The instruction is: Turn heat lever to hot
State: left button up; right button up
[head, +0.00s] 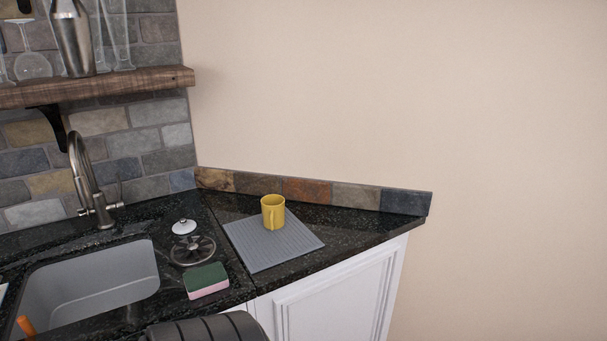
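The metal faucet (84,172) stands behind the sink, with its tall neck curving over toward the basin. I cannot tell from the lever's small size which way is hot. Neither of my grippers is in view. A dark rounded ribbed shape at the bottom edge is cut off, and I cannot tell what it is.
The grey sink (142,275) is set in a black stone counter (225,285). Right of it are a white-topped brush (184,227), a drain strainer (192,251), a green-pink sponge (207,281), and a yellow mug (273,212) on a grey mat (265,254). A wooden shelf (130,82) with glassware overhangs the faucet.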

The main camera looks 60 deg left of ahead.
aim_at(82, 214)
jog(key=i+u, duration=0.1)
jog(key=u, duration=0.65)
jog(key=i+l+u, duration=0.1)
jog(key=u, duration=0.3)
jog(key=i+l+u, duration=0.1)
jog(key=u, duration=0.3)
